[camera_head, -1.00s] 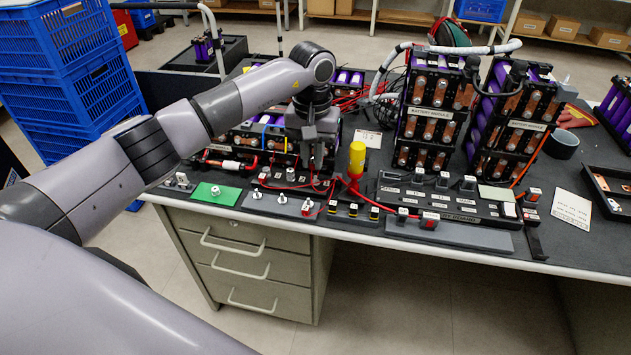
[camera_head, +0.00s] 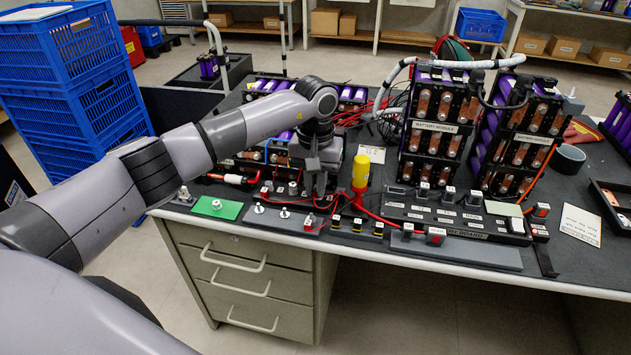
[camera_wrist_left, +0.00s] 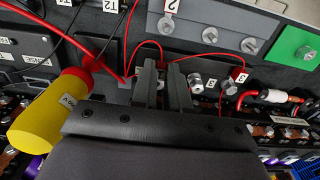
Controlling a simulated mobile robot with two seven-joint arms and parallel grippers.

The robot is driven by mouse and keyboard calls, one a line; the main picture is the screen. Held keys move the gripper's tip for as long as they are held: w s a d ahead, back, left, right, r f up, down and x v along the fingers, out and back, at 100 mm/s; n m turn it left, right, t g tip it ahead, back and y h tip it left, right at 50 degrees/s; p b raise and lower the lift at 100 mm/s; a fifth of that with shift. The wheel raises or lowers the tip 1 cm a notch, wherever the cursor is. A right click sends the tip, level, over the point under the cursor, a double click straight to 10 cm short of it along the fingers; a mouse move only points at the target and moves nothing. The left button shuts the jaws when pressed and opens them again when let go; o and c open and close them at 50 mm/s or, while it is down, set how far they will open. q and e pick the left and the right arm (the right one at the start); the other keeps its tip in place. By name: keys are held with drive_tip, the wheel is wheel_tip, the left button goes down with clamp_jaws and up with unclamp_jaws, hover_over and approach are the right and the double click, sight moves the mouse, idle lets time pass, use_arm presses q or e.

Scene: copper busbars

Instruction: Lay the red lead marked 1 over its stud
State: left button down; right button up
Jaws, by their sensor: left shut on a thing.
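My left gripper (camera_head: 318,194) points down over the front of the bench, between the grey stud strip (camera_head: 272,219) and the battery module behind. In the left wrist view my left gripper (camera_wrist_left: 162,90) is shut on a small silvery end piece, mostly hidden between its fingers. A thin red lead (camera_wrist_left: 150,44) loops close by the fingertips; I cannot read a mark 1 on it. The strip carries bare studs (camera_wrist_left: 210,35) in a row, apart from the fingers. My right gripper is out of view.
A yellow-handled tool (camera_head: 360,172) stands upright right of the gripper, close to it. A green plate (camera_head: 217,208) lies left of the strip. Battery modules (camera_head: 435,125) stand behind. A black labelled board (camera_head: 455,212) fills the right front.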

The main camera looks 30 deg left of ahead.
sight(315, 189)
use_arm(q)
drive_tip(key=shift+f+b, duration=0.75)
drive_tip(key=shift+f, duration=0.25)
drive_tip(key=shift+f, duration=0.15)
drive_tip(key=shift+f+b, duration=0.2)
drive_tip(key=shift+b, duration=0.15)
drive_tip(key=c, duration=1.1)
unclamp_jaws()
drive_tip(key=shift+o, duration=0.2)
drive_tip(key=shift+r, duration=0.1)
drive_tip(key=shift+r+p, duration=1.8)
drive_tip(key=shift+r, duration=1.15)
